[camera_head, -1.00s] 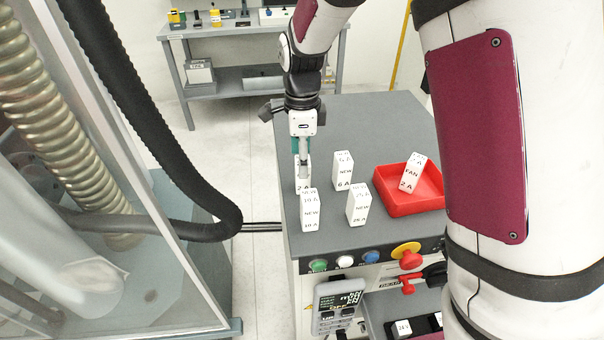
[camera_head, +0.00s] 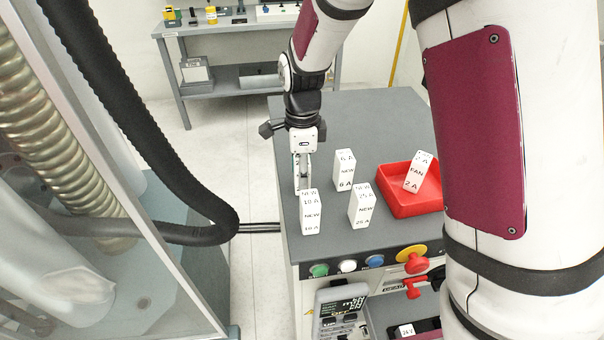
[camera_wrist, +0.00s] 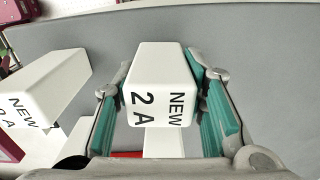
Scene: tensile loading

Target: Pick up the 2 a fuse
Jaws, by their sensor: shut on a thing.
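The white block marked "NEW 2 A" is the 2 A fuse (camera_wrist: 160,90). In the wrist view it stands between the two green-padded fingers of my gripper (camera_wrist: 162,108). My gripper is shut on it. In the head view my gripper (camera_head: 303,168) points down at the back left of the grey bench top, and the fuse is mostly hidden by the fingers and by the 10 A fuse in front. I cannot tell whether the fuse touches the bench. Another 2 A block, marked "FAN" (camera_head: 415,178), leans tilted in the red tray (camera_head: 400,208).
Close by stand the 10 A fuse (camera_head: 311,213), the 6 A fuse (camera_head: 345,170) and the 25 A fuse (camera_head: 361,206), all upright. Buttons and a red knob (camera_head: 416,263) line the bench front. The bench top (camera_head: 370,115) behind is clear.

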